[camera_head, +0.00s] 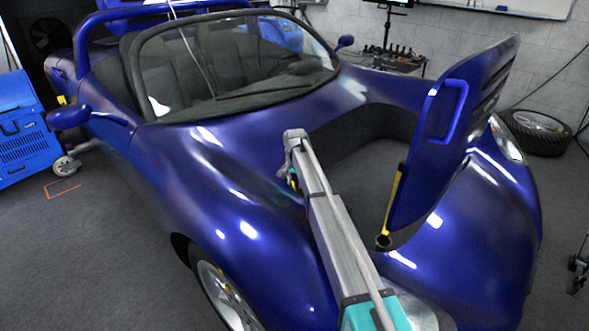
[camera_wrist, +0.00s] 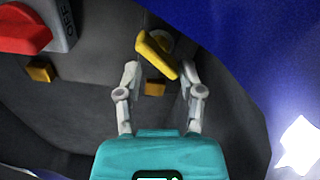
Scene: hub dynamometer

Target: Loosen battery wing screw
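The wing screw (camera_wrist: 157,54) shows in the wrist view as a yellow, tilted wing on a pale round base. It lies just beyond my gripper's fingertips, roughly between them. My gripper (camera_wrist: 161,72) is open, with its two grey fingers spread and nothing held. I cannot tell whether the right fingertip touches the wing's lower end. In the head view my arm reaches over the car's front into the open compartment (camera_head: 362,165), and the gripper is mostly hidden there. The battery itself cannot be clearly made out.
A red knob (camera_wrist: 24,32) sits beside a grey part marked OFF (camera_wrist: 64,20). Small yellow blocks show at left (camera_wrist: 40,70) and between the fingers (camera_wrist: 155,88). Dark compartment walls and blue bodywork (camera_wrist: 235,50) are close. The raised blue lid (camera_head: 440,135) stands right of my arm.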

